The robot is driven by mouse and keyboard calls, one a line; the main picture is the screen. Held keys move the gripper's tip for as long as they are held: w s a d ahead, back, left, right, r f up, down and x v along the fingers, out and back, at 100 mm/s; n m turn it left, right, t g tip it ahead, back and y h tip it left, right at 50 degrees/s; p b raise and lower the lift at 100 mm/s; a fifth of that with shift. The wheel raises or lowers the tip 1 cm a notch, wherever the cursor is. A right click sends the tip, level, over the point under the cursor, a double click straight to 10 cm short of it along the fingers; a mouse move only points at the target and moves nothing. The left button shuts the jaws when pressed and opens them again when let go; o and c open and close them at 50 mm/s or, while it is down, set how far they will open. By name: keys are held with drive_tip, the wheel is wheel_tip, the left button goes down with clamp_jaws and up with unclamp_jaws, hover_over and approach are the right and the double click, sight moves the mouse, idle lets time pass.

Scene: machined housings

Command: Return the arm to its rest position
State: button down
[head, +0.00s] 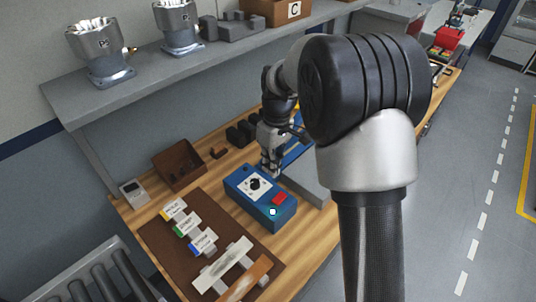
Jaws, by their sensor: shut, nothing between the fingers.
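My gripper (270,162) is shut and empty. It points down just behind a blue control box (262,212) on the wooden bench, and from this view I cannot tell how high above the bench it is. My own arm fills the right middle of the head view and hides part of the bench behind it.
Two machined housings (100,50) and (180,25) stand on the grey shelf (150,65) with a box marked C (285,10). A brown mat (160,235) with tagged parts, a brown bin (178,165) and a small grey device (134,193) lie on the bench. The floor at right is clear.

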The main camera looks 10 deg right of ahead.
drive_tip(key=s+d+r+m+t+b, duration=0.1)
drive_tip(key=s+r+m+t, duration=0.15)
drive_tip(key=s+r, duration=0.55)
drive_tip(key=s+d+r+m+t+b, duration=0.1)
drive_tip(key=s+r+m+t+b, duration=0.3)
drive_tip(key=s, duration=0.8)
drive_tip(key=s+f+g+h+p, duration=0.1)
drive_tip(key=s, duration=0.7)
drive_tip(key=shift+s+d+f+m, duration=0.15)
drive_tip(key=shift+s+d+m, duration=0.1)
drive_tip(key=shift+d+m, duration=0.1)
idle(0.4)
